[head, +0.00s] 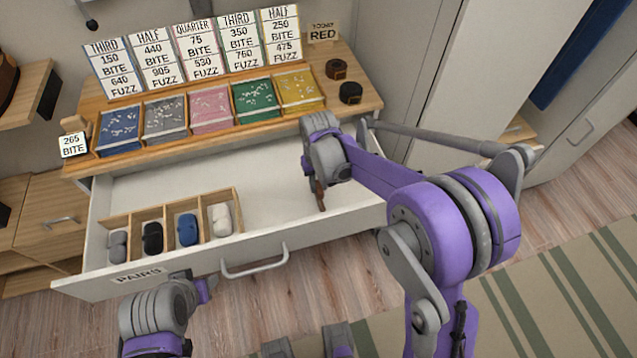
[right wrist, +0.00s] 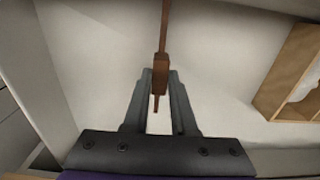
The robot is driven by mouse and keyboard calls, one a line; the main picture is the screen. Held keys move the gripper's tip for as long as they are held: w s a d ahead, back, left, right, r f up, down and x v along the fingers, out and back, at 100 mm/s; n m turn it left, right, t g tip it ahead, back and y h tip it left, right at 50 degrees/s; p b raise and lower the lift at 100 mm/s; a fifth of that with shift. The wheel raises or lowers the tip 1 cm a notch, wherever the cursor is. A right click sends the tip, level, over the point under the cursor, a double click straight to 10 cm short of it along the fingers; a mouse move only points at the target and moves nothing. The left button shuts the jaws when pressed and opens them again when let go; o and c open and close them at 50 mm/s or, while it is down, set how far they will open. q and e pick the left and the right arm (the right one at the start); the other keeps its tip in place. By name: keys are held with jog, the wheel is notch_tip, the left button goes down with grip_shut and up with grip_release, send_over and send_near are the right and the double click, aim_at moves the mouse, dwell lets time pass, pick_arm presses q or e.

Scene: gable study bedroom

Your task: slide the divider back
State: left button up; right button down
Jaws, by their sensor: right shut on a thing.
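The divider (head: 320,197) is a thin brown strip standing in the open white drawer (head: 265,185), in its right half. My right gripper (head: 318,180) reaches down into the drawer and is shut on the divider's top. In the right wrist view, the divider (right wrist: 164,25) runs up from between the two fingers (right wrist: 160,80). The fingers hide part of it. My left arm shows at the lower left of the head view, in front of the drawer; I cannot make out its fingertips.
A wooden compartment tray (head: 168,210) with several rolled pairs is in the drawer's left half; its edge also shows in the right wrist view (right wrist: 285,70). The drawer floor between tray and divider is bare. Bead trays and price cards (head: 192,55) stand on the desk above.

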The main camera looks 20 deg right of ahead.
dwell(0.5)
jog(key=d+b, duration=0.1)
jog(key=d, duration=1.7)
jog(key=shift+w+b, duration=0.3)
jog(key=c, duration=0.7)
grip_release()
jog(key=shift+a, duration=0.1)
